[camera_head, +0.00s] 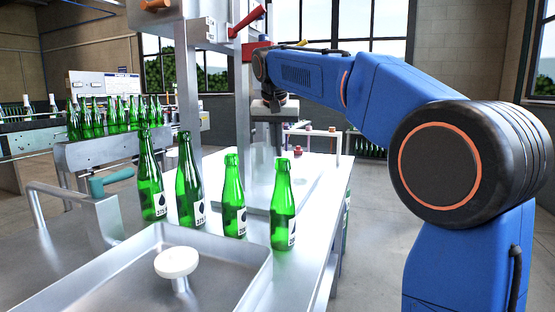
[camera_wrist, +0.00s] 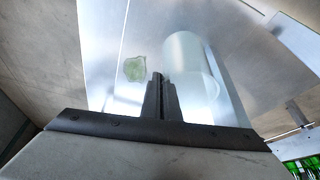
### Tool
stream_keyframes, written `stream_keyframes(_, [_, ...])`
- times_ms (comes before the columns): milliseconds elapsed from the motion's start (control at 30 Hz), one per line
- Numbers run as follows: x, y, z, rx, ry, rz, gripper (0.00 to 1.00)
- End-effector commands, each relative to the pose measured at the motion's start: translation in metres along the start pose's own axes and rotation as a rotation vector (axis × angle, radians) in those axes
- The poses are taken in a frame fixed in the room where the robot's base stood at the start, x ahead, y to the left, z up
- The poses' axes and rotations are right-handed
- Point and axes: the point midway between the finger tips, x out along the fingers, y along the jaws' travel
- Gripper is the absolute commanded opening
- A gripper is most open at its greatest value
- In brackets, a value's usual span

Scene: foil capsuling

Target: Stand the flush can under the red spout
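My gripper (camera_head: 276,135) points down over the steel table behind the green bottles. In the wrist view its two dark fingers (camera_wrist: 160,90) lie close together, side by side. I cannot see anything clearly held between them. A pale, shiny cylinder (camera_wrist: 188,55), which may be the flush can, shows just right of the fingers. I cannot tell whether they touch it. In the head view I cannot pick out the can against the bright metal. A red lever-like part (camera_head: 246,22) sits high on the machine frame. I cannot tell whether it is the red spout.
Several green bottles (camera_head: 283,210) stand in a row at the front of the table. A shallow metal tray (camera_head: 105,288) with a white round knob (camera_head: 177,262) is nearer. A pipe with a teal handle (camera_head: 110,178) stands left. A small red object (camera_head: 299,152) lies farther back.

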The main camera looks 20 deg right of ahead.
Motion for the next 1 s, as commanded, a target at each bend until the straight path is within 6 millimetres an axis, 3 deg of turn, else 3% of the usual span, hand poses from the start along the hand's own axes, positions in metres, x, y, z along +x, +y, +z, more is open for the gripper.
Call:
stream_keyframes(300, [0.029, 0.001, 0.013, -0.001, -0.001, 0.001, 0.0])
stream_keyframes(700, [0.035, 0.0, 0.014, 0.0, 0.0, 0.0, 0.0])
stream_keyframes(800, [0.035, 0.0, 0.014, 0.0, 0.0, 0.0, 0.2])
stream_keyframes(1000, [0.035, 0.0, 0.014, 0.0, 0.0, 0.0, 0.2])
